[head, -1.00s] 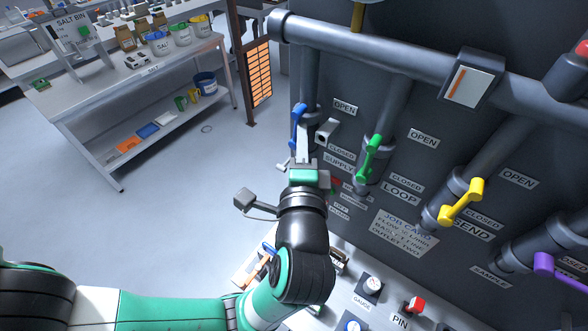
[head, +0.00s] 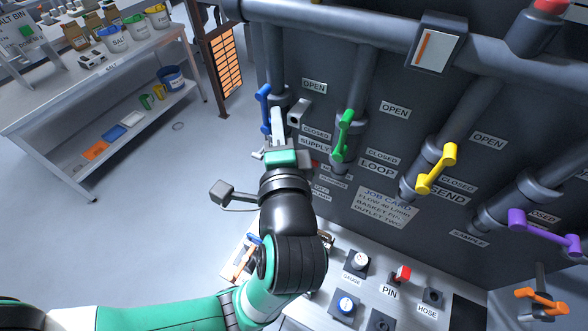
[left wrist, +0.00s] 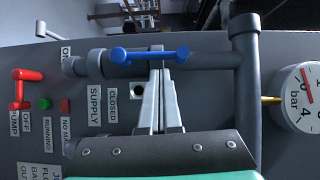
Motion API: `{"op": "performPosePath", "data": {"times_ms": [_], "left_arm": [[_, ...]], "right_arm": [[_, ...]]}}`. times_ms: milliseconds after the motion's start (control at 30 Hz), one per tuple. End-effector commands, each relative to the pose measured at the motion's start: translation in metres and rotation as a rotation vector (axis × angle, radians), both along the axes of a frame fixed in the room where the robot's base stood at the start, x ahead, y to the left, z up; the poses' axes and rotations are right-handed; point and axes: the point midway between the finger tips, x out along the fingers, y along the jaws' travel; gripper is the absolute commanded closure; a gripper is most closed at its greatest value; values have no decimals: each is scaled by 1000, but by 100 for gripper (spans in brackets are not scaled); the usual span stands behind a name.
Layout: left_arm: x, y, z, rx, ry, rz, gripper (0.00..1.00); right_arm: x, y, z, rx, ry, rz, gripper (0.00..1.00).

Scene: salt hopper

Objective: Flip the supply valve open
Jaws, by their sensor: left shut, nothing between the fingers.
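The supply valve has a blue handle (head: 264,108) on the leftmost vertical pipe, above the SUPPLY label (head: 314,146). The handle lies roughly along the pipe. In the left wrist view the blue handle (left wrist: 140,55) crosses the picture just at my fingertips. My left gripper (head: 277,112) is shut and empty, pointing at the wall beside the handle. Its tips (left wrist: 157,48) show at the handle's far edge in the left wrist view; I cannot tell whether they touch it. The wrist hides part of the panel below. My right gripper is not in view.
Green (head: 344,135), yellow (head: 437,169) and purple (head: 543,232) handles stand to the right. A grey lever (head: 298,112) sits close to the supply valve. A red lever (left wrist: 27,88) shows in the left wrist view.

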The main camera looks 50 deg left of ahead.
Motion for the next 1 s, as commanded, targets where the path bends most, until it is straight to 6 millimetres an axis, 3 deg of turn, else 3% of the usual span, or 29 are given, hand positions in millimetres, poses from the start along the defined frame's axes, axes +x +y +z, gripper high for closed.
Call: {"op": "performPosePath", "data": {"times_ms": [100, 300, 500, 700, 1000], "left_arm": [[2, -15, -6, -2, -2, 4, 100], [-24, -58, -3, -1, 0, 0, 100], [-44, -89, -4, -1, 0, 4, 100], [-51, -99, -3, -1, 0, 8, 100], [-52, -99, -3, -1, 0, 9, 100]], "right_arm": [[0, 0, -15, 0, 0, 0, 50], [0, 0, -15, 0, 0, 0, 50], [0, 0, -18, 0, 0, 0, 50], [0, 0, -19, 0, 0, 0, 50], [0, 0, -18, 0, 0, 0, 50]]}}
